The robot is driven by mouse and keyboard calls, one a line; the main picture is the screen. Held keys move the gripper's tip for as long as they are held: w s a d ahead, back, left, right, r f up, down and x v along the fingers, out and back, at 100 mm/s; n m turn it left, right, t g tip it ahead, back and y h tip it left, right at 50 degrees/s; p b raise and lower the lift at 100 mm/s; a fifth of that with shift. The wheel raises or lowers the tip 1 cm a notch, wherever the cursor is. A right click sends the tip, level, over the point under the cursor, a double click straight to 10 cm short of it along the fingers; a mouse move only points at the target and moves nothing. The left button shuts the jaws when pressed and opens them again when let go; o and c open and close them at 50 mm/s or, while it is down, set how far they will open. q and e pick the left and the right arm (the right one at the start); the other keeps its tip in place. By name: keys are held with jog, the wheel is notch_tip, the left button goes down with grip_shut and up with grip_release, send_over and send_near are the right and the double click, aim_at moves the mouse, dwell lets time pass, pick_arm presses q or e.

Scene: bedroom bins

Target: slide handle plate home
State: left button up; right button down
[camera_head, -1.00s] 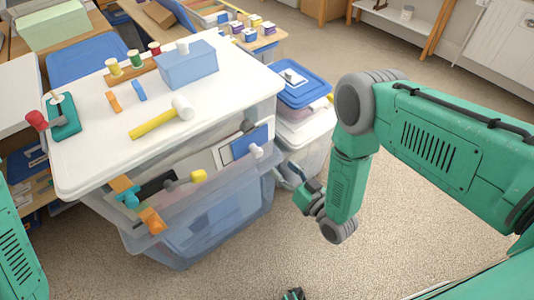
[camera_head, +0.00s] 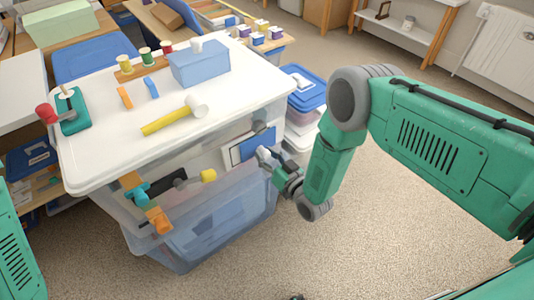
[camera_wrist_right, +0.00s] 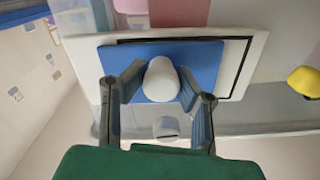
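The handle plate is a blue plate (camera_head: 263,140) with a white knob on a pale board with a dark edge line, on the front of the storage bin. In the right wrist view the blue plate (camera_wrist_right: 206,62) lies behind the white knob (camera_wrist_right: 161,80). My right gripper (camera_head: 268,162) is at the knob; in the right wrist view its two fingers (camera_wrist_right: 160,92) are parted, one on each side of the knob. Whether they touch it is unclear. My left gripper is out of view; only part of my left arm shows.
A yellow-ended knob (camera_head: 208,175) and orange and teal fittings are on the bin front. A blue-lidded bin (camera_head: 306,88) stands behind my right gripper. Carpet is clear in front.

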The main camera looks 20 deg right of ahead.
jog(key=shift+w+a+r, duration=0.1)
jog(key=shift+a+r, duration=0.15)
jog(key=shift+d, duration=0.15)
jog(key=shift+s+a+f, duration=0.2)
jog(key=shift+s+a, duration=0.4)
jog(key=shift+a, duration=0.6)
jog(key=c, duration=1.2)
grip_release()
jog(key=shift+s+a+r, duration=0.1)
jog(key=shift+a, duration=0.1)
jog(key=shift+d, duration=0.5)
jog(key=shift+s+d+f, duration=0.2)
jog(key=shift+s+d, duration=0.05)
jog(key=shift+s, duration=0.05)
send_near(251, 153)
jog(key=d+v, duration=0.1)
jog(key=v, duration=0.4)
jog(key=shift+f, duration=0.2)
jog(key=shift+a, duration=0.25)
